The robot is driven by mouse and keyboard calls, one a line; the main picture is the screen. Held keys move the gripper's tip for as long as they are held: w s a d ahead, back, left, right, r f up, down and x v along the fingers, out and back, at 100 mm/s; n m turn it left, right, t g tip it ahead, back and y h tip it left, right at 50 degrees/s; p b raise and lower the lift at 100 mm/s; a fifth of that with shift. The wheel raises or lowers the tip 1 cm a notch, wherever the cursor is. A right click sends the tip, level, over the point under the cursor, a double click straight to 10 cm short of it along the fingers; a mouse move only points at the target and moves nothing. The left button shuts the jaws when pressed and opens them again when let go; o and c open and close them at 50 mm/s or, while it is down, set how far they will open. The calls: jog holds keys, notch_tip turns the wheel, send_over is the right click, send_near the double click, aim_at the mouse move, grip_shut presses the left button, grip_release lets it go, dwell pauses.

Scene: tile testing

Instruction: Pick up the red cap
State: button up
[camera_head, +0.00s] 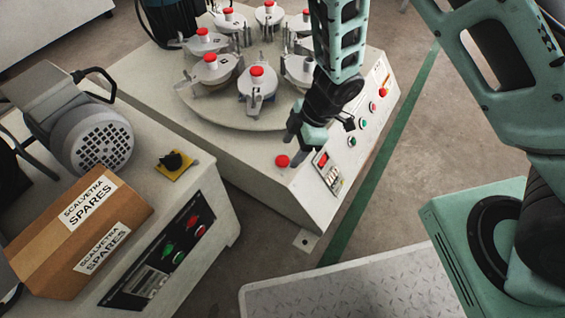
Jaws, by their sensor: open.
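A small red round cap (282,161) sits by itself on the flat pale front corner of the tile-testing machine (255,175). My gripper (304,146) is just above and to the right of this cap, pointing down, with its fingers apart. Nothing shows between the fingers, and the cap looks clear of them. Several other red caps, such as the one at the near side (257,71), top the metal pots on the round turntable (225,112). My arm hides part of the turntable's right side.
Red and green buttons and a small display (322,158) line the machine's right sloped face. At left stand a second machine with a motor (98,140), a yellow-based knob (174,164) and a cardboard box (80,232). Open floor (410,165) lies right.

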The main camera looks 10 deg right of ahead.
aim_at(283, 160)
jog(key=b+x, duration=0.3)
jog(key=x, duration=0.1)
jog(key=shift+w+f, duration=0.2)
jog(key=shift+a+r, duration=0.1)
jog(key=c, duration=1)
jog(key=shift+c, duration=0.2)
